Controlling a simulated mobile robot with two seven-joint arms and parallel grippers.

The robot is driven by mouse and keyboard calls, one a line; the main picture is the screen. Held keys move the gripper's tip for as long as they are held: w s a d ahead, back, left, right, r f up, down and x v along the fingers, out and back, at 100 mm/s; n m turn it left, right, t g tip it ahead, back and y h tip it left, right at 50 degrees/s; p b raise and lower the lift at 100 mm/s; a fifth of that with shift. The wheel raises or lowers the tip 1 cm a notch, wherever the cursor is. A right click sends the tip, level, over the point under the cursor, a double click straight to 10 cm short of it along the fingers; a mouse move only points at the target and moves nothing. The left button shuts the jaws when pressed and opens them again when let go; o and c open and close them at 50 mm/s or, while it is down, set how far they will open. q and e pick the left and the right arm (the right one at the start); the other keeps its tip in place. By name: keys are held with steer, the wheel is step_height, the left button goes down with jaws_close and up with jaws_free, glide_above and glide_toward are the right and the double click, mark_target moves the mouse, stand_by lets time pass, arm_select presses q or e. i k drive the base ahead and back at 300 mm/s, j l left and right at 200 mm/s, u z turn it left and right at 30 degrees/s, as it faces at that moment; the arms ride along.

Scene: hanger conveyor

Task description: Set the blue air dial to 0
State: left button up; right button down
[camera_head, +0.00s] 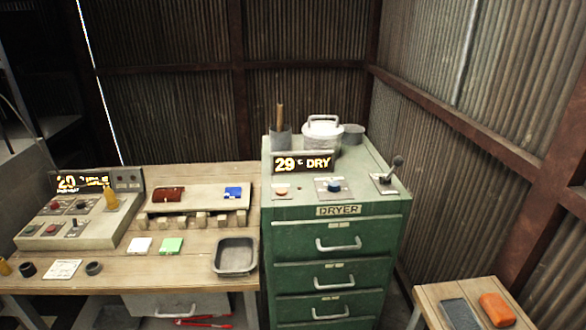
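A blue dial (333,186) sits on a small pale plate on top of the green dryer cabinet (340,224), below the dryer display (303,163). The display reads "29°C DRY". The dial's pointer and its scale marks are too small to read, so I cannot tell its setting. Neither of my grippers shows in the head view, and nothing is touching the dial.
An orange knob (281,191) is left of the dial and a lever (391,171) is right of it. A lidded white pot (322,133) stands behind the display. A control console (85,214) and a grey tray (235,255) are on the wooden bench at left.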

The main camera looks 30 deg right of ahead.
mark_target(333, 186)
steer(key=z, duration=1.25)
